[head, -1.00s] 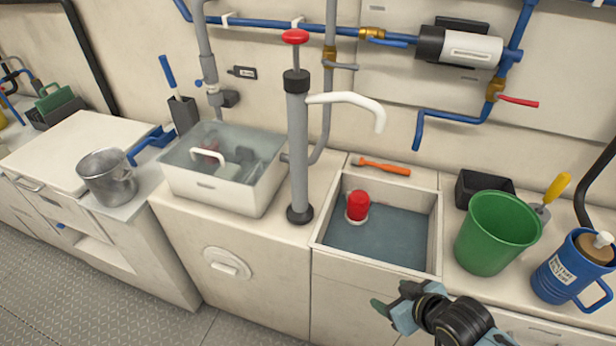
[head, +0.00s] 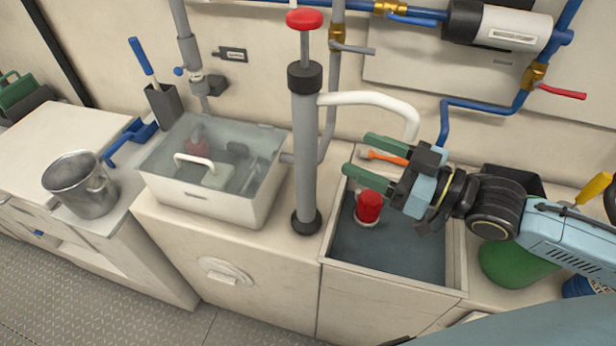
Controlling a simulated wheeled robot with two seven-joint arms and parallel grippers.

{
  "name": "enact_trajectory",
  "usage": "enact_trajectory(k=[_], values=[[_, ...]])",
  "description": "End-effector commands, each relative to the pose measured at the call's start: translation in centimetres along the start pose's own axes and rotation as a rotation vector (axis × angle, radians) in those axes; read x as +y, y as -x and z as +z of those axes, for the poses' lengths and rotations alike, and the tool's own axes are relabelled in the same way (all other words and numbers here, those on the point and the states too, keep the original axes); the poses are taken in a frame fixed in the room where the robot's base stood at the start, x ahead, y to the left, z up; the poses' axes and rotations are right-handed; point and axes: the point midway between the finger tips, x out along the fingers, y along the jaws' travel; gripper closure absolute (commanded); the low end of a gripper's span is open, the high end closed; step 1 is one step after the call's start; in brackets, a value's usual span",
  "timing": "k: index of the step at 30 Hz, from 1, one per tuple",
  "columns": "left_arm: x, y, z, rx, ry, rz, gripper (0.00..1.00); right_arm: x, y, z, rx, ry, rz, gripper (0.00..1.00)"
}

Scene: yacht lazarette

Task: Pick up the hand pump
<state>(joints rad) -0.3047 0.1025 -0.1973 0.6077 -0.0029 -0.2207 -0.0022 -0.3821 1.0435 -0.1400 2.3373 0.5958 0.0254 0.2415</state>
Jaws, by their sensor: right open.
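The hand pump (head: 307,150) stands upright on the counter. It has a grey tube, a black collar and base, a red knob (head: 305,19) on top and a white curved spout (head: 375,102) reaching right. My right gripper (head: 358,157) is open and empty, above the sink and to the right of the pump tube, below the spout. Its green-tipped fingers point left toward the tube, apart from it as far as I can see. My left gripper is not in view.
A water-filled sink (head: 390,255) with a red float (head: 369,207) lies below my right gripper. A clear-lidded box (head: 215,205) stands left of the pump. A metal pot (head: 80,185) is further left. My arm partly hides a green bucket (head: 510,265) and an orange-handled tool (head: 385,157).

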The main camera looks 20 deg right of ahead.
Motion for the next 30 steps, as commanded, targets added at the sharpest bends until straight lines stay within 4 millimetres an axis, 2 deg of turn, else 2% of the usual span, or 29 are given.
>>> enact_trajectory(k=[4, 15, 23, 30], values=[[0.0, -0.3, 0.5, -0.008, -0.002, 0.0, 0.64, 0.1, -1.6, -0.1, 0.005, 0.001, 0.001, 0.36], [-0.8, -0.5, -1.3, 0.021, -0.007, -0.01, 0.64, 0.0, -5.5, 0.0, 0.001, 0.001, 0.001, 0.36], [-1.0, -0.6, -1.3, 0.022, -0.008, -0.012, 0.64, -0.1, -6.7, 0.1, 0.0, 0.0, 0.0, 0.36], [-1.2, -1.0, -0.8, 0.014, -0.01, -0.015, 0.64, -0.2, -9.9, 0.8, 0.003, 0.0, -0.001, 0.36]])
